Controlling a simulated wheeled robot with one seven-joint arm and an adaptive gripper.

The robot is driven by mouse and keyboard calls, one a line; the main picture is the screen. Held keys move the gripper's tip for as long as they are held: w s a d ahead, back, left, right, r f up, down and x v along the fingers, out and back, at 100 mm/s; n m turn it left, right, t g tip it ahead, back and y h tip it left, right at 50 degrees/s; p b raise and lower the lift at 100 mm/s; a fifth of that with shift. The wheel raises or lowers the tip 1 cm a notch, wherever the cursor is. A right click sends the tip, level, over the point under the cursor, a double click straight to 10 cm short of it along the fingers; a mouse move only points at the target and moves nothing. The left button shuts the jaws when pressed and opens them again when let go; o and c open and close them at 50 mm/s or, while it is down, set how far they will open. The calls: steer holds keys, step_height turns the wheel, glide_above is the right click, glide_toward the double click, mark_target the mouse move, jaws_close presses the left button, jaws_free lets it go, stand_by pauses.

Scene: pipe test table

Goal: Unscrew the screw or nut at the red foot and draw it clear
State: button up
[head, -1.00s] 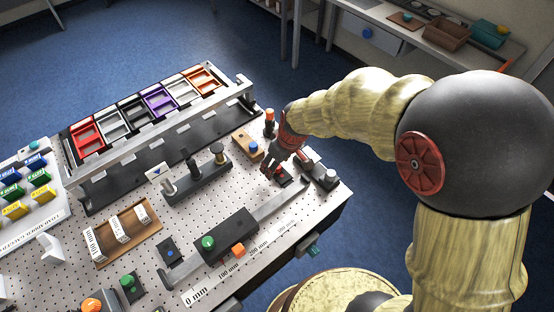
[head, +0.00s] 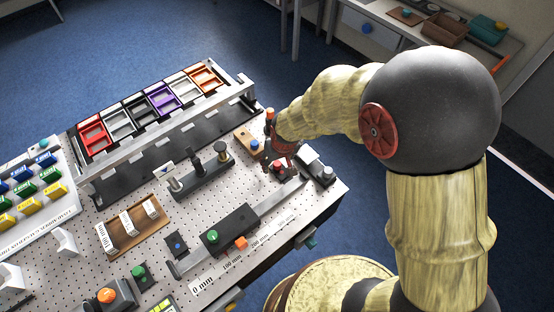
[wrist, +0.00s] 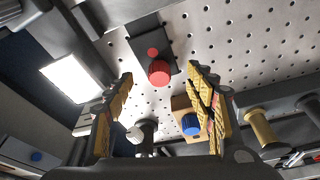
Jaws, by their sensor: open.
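In the wrist view a red cylindrical knob (wrist: 158,72) stands on a black plate (wrist: 148,34), with a red dot beside it. The plate is on the perforated tabletop. My gripper (wrist: 160,78) is open, and its two yellow-padded fingers appear on either side of the red knob with gaps to both. I cannot tell how far the fingertips are above it. In the head view my gripper (head: 275,171) hangs over the table's right end, by the red and black piece, which it partly hides. No separate screw or nut can be made out.
A wooden block with a blue knob (wrist: 190,124) is close by the right finger. A dark rack with upright posts (head: 202,176) and a long slide gauge (head: 232,226) stand nearby. Coloured bins (head: 160,95) line the back. Open perforated surface shows between the fixtures.

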steer(key=shift+r+m, duration=0.1)
steer(key=shift+m, duration=0.2)
steer(key=m+b, duration=0.1)
steer(key=b, duration=0.1)
steer(key=shift+w+a+f+m+h+b, duration=0.1)
steer(key=shift+f+m+h+b, duration=0.2)
steer(key=shift+m+b, duration=0.1)
steer(key=m+b, duration=0.2)
steer(key=b, duration=0.1)
steer(key=shift+h, duration=0.3)
steer(key=shift+r+m+b, duration=0.25)
steer(key=shift+m+b, duration=0.15)
steer(key=shift+m, duration=0.2)
steer(key=shift+c, duration=1)
jaws_close()
steer(key=n+p, duration=0.2)
steer(key=shift+r+p, duration=0.25)
steer(key=shift+p, duration=0.1)
steer(key=n+y+p, duration=0.1)
steer(key=n+p, duration=0.1)
steer(key=p, duration=0.1)
steer(key=shift+n, duration=0.3)
steer(key=shift+f+n+p, duration=0.2)
steer(key=shift+n+p, duration=0.1)
steer(key=shift+p, duration=0.2)
